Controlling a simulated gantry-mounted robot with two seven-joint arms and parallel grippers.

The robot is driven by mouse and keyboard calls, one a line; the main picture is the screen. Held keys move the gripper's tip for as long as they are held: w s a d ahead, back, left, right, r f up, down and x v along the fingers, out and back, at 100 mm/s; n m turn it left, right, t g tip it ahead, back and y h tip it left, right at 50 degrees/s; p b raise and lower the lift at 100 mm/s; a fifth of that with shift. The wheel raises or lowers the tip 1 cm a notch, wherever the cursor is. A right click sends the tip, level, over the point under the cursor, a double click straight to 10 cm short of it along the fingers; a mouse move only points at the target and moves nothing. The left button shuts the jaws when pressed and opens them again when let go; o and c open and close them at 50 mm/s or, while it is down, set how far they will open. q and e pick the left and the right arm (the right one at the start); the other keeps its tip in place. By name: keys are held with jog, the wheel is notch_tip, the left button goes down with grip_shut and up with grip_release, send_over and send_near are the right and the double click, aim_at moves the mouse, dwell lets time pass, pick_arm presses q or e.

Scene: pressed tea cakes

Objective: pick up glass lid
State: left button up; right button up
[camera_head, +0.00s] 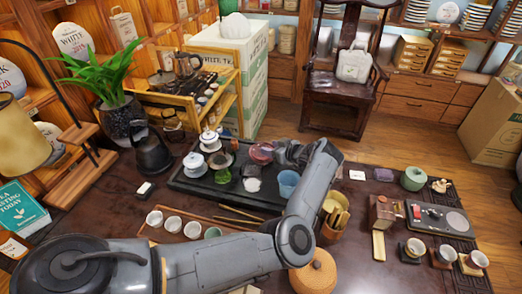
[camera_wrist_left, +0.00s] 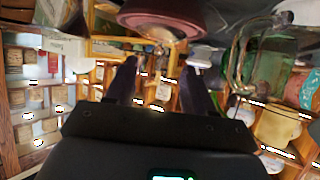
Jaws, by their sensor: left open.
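My left gripper (camera_head: 277,153) reaches over the black tea tray (camera_head: 187,182) from the right, beside a dark red rounded vessel (camera_head: 260,152). In the left wrist view, the gripper (camera_wrist_left: 160,75) shows two dark fingers spread apart with nothing clearly held between them. The dark red vessel (camera_wrist_left: 160,20) fills the top of that view, just beyond the fingertips. A greenish glass vessel (camera_wrist_left: 275,65) with a clear handle stands to the right there; it also seems to show on the tray in the head view (camera_head: 222,172). I cannot make out a glass lid clearly. My right gripper is not in view.
White lidded cups (camera_head: 194,165) stand on the tray's left. A blue cup (camera_head: 288,184) is under my forearm. A row of small cups (camera_head: 172,224) and a wooden tool holder (camera_head: 337,212) are in front. A black kettle (camera_head: 152,152) stands at left.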

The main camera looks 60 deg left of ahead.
aim_at(262, 145)
pick_arm(q)
jog(key=b+x, duration=0.1)
jog(key=x, duration=0.4)
jog(key=shift+w+a+r, duration=0.1)
jog(key=shift+r, duration=0.05)
grip_shut()
